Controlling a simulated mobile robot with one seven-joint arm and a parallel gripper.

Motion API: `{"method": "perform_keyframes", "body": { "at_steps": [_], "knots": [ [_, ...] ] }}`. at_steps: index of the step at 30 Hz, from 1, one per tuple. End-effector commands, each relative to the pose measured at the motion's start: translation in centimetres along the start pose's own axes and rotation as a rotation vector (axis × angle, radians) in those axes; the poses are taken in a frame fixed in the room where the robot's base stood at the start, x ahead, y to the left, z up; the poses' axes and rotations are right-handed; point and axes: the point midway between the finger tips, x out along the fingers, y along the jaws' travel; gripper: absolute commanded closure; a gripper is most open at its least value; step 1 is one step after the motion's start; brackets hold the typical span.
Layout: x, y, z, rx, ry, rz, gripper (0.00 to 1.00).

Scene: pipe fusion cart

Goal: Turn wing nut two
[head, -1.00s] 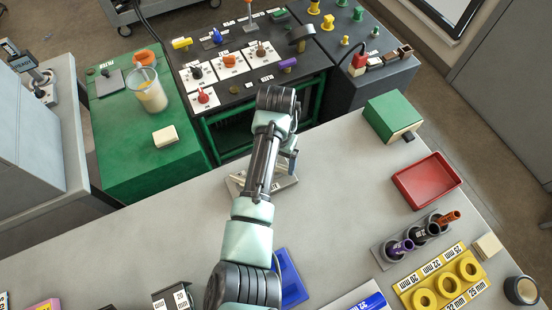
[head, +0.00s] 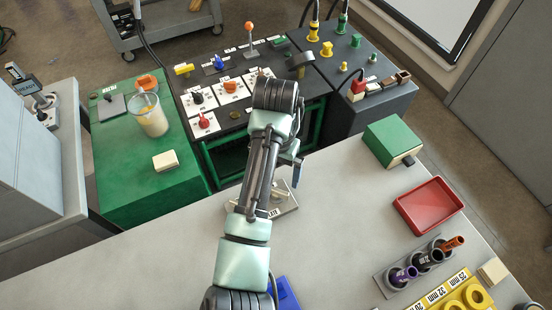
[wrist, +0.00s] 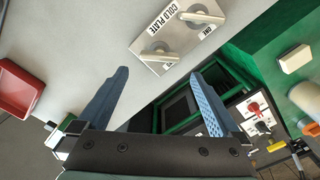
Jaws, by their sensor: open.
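The metal cold plate (wrist: 146,47) lies on the grey bench and carries two silver wing nuts. Wing nut two (wrist: 160,54) is the one nearer my gripper in the wrist view; its small label is hard to read. Wing nut one (wrist: 199,18) sits farther along the plate. My gripper (wrist: 158,76) is open and empty, its blue fingers apart on either side of wing nut two's line, short of it in the picture. In the head view, the cold plate (head: 284,208) is partly hidden by my arm, and the fingers show only in part.
A green box (head: 392,141) is at the bench's far edge. Beyond it are a dark panel with knobs (head: 232,88) and a green cabinet (head: 130,185).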

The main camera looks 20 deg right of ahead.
Motion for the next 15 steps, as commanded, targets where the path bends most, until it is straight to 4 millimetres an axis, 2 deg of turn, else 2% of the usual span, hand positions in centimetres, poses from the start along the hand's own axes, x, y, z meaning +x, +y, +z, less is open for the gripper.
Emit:
{"method": "perform_keyframes", "body": {
  "at_steps": [6,10,15],
  "knots": [
    [-4.5,0.0,-0.1,0.001,0.002,-0.002,0.00],
    [-5.5,0.0,0.0,0.001,0.001,-0.001,0.00],
    [-5.8,0.0,0.0,0.001,0.000,0.000,0.00]
  ]
}}
